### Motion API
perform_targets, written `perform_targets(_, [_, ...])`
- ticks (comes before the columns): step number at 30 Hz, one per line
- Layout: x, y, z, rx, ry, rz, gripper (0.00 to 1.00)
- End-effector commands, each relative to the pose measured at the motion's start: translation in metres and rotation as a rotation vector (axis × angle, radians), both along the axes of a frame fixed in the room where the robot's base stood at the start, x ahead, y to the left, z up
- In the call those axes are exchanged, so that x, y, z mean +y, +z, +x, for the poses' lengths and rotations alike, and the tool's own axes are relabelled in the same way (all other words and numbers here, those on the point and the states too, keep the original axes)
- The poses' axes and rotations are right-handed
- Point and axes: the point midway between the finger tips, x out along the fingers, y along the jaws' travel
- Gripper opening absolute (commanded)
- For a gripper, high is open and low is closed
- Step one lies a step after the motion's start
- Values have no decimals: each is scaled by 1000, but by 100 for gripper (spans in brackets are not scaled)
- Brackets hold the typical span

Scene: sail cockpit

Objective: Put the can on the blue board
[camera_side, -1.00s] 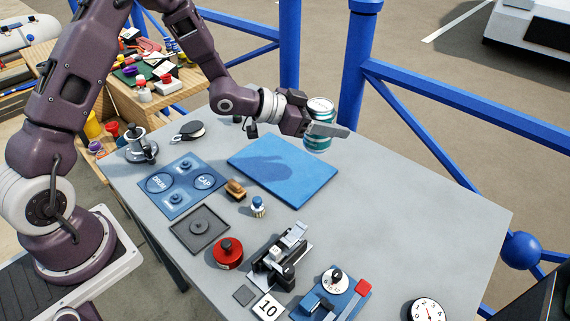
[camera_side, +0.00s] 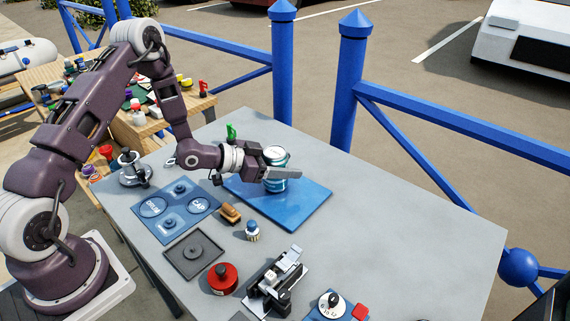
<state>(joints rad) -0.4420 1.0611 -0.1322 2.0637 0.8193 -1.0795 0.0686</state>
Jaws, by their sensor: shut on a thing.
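The can (camera_side: 275,185) is teal with a pale lid and stands upright in the jaws of my gripper (camera_side: 284,172). My gripper is shut on it, and a finger crosses in front of its middle. The can is over the back left part of the blue board (camera_side: 303,205), which lies flat on the grey table. Its base is at or just above the board; I cannot tell whether they touch.
A blue panel (camera_side: 168,222) marked DRUM and CAP, a wooden-handled brush (camera_side: 231,213), a small blue-topped piece (camera_side: 252,232), a dark square tray (camera_side: 207,262) and a red round piece (camera_side: 222,277) lie in front. The table's right side (camera_side: 410,235) is clear.

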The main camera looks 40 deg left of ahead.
Motion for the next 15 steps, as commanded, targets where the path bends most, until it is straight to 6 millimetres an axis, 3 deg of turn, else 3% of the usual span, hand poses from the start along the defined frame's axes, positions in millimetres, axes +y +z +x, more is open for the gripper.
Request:
perform_targets(4, [0, -2, 0, 0, 0, -1, 0])
perform_targets(5, [0, -3, 0, 0, 0, -1, 61])
perform_targets(8, [0, -2, 0, 0, 0, -1, 81])
perform_targets(15, [0, -2, 0, 0, 0, -1, 81])
